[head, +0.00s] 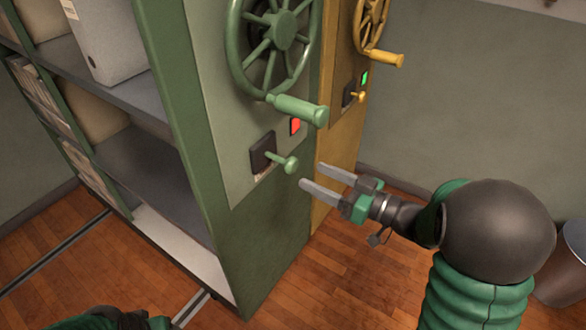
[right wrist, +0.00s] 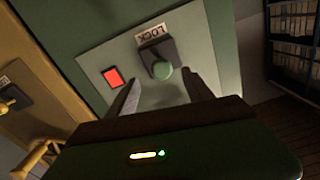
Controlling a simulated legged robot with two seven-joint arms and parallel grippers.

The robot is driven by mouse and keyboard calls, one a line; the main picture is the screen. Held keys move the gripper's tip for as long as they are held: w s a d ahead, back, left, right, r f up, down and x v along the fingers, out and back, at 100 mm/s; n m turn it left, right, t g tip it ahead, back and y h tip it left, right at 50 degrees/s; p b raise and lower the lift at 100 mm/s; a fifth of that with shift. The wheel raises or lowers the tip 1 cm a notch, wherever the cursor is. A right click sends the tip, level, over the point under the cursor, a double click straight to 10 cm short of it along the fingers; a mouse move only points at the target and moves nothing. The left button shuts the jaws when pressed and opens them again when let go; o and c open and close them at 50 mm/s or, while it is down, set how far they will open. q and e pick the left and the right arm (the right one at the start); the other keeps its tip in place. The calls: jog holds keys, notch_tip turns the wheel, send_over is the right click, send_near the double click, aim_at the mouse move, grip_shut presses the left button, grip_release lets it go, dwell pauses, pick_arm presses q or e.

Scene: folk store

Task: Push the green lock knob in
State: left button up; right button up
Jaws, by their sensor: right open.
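The green lock knob (head: 290,164) sticks out on a short stem from a dark square plate (head: 263,152) on the green cabinet's end panel, below the green handwheel. In the right wrist view the knob (right wrist: 162,70) shows end-on beside a "LOCK" label (right wrist: 157,30). A red light (head: 295,126) glows near it. My right gripper (head: 312,177) is open and empty, its fingertips just to the right of and slightly below the knob in the head view, apart from it. In the right wrist view the knob lies between the two fingers, beyond them. A bit of my left arm shows at the bottom left; its fingers are not visible.
The green handwheel (head: 278,32) has a handle (head: 300,110) jutting out above the knob. A yellow cabinet (head: 338,130) with its own wheel, yellow knob (head: 358,96) and green light (head: 365,78) stands behind. A bin (head: 565,262) stands at the right. Floor rails run at lower left.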

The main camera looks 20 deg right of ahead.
aim_at(295, 168)
jog(key=b+x, duration=0.1)
jog(key=x, duration=0.6)
jog(key=shift+a+b, duration=0.1)
jog(key=shift+b, duration=0.25)
jog(key=shift+w+a, duration=0.2)
grip_shut()
